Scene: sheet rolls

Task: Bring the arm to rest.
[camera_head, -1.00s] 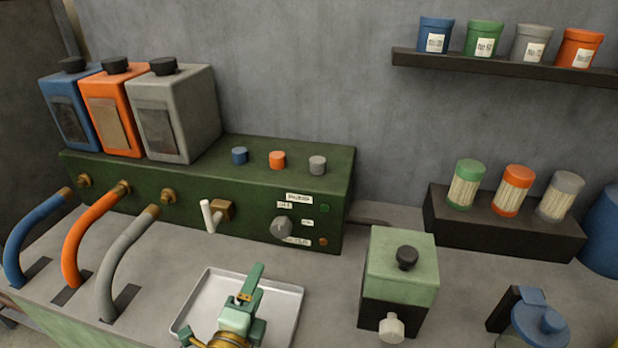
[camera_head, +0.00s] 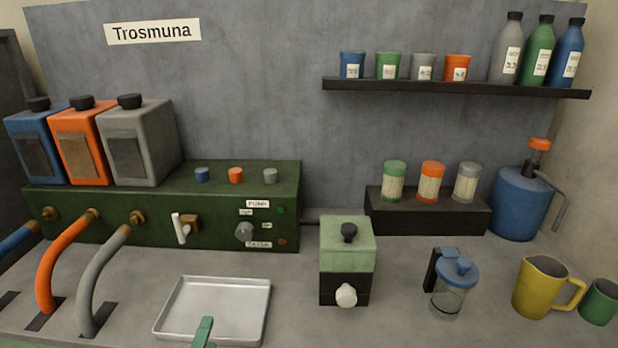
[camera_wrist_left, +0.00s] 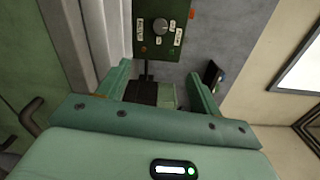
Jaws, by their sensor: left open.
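In the head view only the green tip of my left gripper (camera_head: 203,333) shows at the bottom edge, in front of the metal tray (camera_head: 178,289). In the left wrist view my left gripper (camera_wrist_left: 163,80) has its two green fingers spread apart. It is open, with nothing seen held between them. Past the fingers, the green control box with a dial (camera_wrist_left: 160,25) shows. My right gripper is in neither view.
The tray is empty as far as it shows. A green-and-black box (camera_head: 346,262) stands right of it, then a lidded clear jar (camera_head: 448,297) and a yellow jug (camera_head: 541,288). Orange (camera_head: 60,262) and grey (camera_head: 101,280) hoses arch at the left.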

